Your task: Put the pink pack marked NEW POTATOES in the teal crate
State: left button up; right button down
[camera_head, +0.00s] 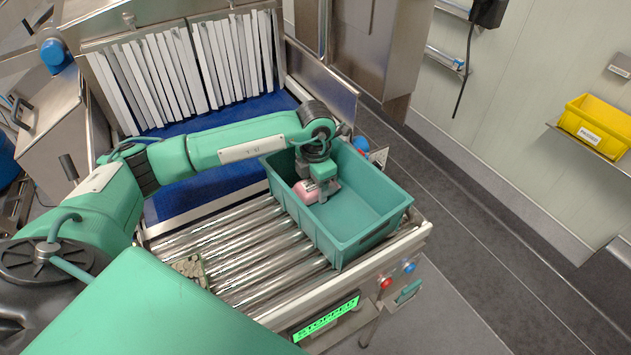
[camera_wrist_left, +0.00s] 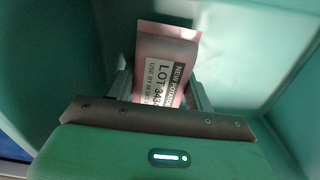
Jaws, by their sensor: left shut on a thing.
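The pink pack marked NEW POTATOES (camera_wrist_left: 165,60) is between the fingers of my left gripper (camera_wrist_left: 160,92), which is shut on it. In the head view the pink pack (camera_head: 306,192) shows inside the teal crate (camera_head: 352,245), near its left wall, below the crate's rim. My left gripper (camera_head: 318,186) reaches down into the crate from above. The rest of the crate floor looks empty. Whether the pack touches the floor cannot be told. My right gripper is not in view.
The crate stands on a roller conveyor (camera_head: 250,250) beside a blue belt (camera_head: 215,187) and a white strip curtain (camera_head: 190,62). A green display (camera_head: 326,318) reads STOPPED. A yellow bin (camera_head: 597,125) sits on a shelf at the right. A small speckled item (camera_head: 190,268) lies on the rollers.

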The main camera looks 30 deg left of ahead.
pick_arm(q)
jog(key=shift+f, duration=0.2)
jog(key=o, duration=1.4)
jog(key=shift+c, duration=0.2)
jog(key=shift+r, duration=0.1)
